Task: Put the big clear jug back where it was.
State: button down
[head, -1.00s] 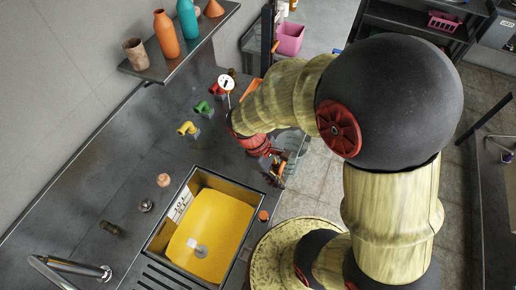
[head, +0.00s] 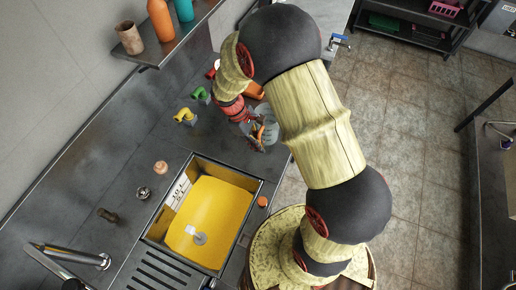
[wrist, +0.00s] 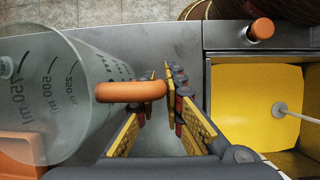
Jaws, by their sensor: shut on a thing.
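The big clear jug (wrist: 60,95) has dark ml markings and an orange handle (wrist: 130,92). It fills the left of the wrist view. My gripper (wrist: 158,88) is shut on the handle, with a finger on either side of it. In the head view the jug (head: 270,127) is at the counter's front edge, right of the basin, partly hidden by my gripper (head: 254,127) and arm. I cannot tell whether its base touches the counter.
A sink basin (head: 254,190) with a yellow inside is at the counter's middle. Green (head: 201,94) and yellow (head: 185,116) taps stand behind the jug. An orange thing (head: 254,91) lies close beyond it. A shelf (head: 172,55) with bottles is above.

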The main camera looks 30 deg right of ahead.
jog(key=shift+w+f, duration=0.25)
jog(key=shift+f, duration=1.55)
jog(key=shift+f+b, duration=0.15)
jog(key=shift+b, duration=0.15)
jog(key=c, duration=1.9)
grip_release()
